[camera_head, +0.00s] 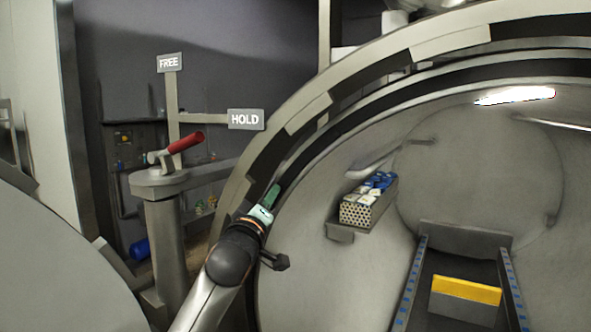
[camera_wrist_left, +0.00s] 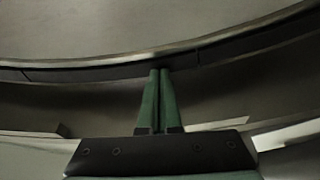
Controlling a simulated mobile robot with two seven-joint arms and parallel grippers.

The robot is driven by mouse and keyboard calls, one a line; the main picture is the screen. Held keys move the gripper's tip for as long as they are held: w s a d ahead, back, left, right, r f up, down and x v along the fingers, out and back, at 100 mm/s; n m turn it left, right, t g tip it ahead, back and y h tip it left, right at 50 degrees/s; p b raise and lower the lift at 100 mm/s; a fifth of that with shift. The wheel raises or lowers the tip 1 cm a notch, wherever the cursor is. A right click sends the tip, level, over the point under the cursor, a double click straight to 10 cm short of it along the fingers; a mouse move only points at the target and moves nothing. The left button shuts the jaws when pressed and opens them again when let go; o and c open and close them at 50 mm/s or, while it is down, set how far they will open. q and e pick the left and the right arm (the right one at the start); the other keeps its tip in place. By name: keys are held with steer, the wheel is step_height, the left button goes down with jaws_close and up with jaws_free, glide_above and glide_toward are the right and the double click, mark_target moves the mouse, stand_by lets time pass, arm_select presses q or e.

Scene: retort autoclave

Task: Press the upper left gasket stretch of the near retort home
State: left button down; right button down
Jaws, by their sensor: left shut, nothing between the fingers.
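The near retort's round mouth (camera_head: 308,112) fills the right of the head view, with lugs around its outer ring. A dark gasket band (camera_head: 420,92) runs along the inside of the ring. In the left wrist view the gasket (camera_wrist_left: 100,72) is a dark curved strip under a pale edge, with a seam just right of the fingers. My left gripper (camera_head: 273,193) is shut and empty, its green fingers pointing at the rim's left side. In the wrist view the fingertips (camera_wrist_left: 161,72) meet the strip's lower edge; contact is unclear. My right gripper is not seen.
A post with a red-handled lever (camera_head: 186,142) stands left of the rim, near FREE (camera_head: 170,62) and HOLD (camera_head: 246,119) signs. Inside the retort are a perforated basket (camera_head: 368,212) with blue and white packs, blue-marked rails (camera_head: 409,288) and a yellow-topped block (camera_head: 466,291).

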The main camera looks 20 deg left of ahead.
arm_select(q)
steer(key=s, duration=1)
steer(key=shift+a+p, duration=0.4)
